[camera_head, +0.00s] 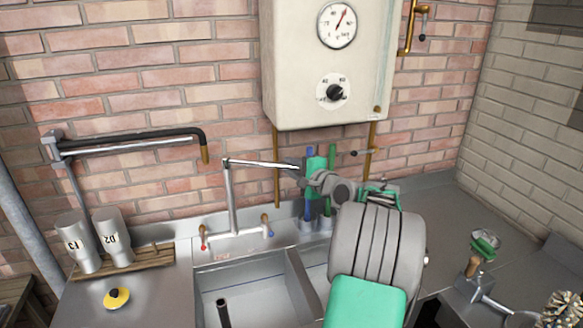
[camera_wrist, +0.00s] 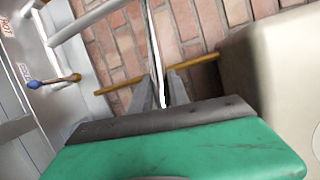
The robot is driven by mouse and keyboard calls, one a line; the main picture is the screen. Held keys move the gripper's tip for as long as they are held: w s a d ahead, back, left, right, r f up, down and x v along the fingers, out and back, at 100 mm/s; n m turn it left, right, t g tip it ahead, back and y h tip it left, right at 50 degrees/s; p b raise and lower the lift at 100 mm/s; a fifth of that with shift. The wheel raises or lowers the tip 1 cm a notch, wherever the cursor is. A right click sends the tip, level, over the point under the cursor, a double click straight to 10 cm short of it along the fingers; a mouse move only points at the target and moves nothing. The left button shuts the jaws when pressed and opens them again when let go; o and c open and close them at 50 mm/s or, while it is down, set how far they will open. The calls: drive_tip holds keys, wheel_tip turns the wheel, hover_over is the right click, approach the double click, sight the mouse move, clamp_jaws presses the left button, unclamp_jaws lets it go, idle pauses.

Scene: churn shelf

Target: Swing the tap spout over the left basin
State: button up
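The tap spout (camera_head: 262,163) is a thin chrome tube that runs right from the top of its upright pipe (camera_head: 231,200). Its free end points toward the right basin side, not over the left basin (camera_head: 240,285). My gripper (camera_head: 303,172) is at the free end of the spout. In the wrist view the spout (camera_wrist: 154,45) runs down between the two grey fingers of my gripper (camera_wrist: 160,85). Whether the fingers press on it is too small to tell. My arm hides most of the right basin (camera_head: 318,285).
A boiler (camera_head: 325,65) hangs on the brick wall above, with brass pipes (camera_head: 276,170) below it. Tap handles (camera_head: 266,224) flank the upright pipe. Two grey canisters (camera_head: 112,238) stand on a wooden rack at left.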

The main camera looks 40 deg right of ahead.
clamp_jaws()
idle(1.0)
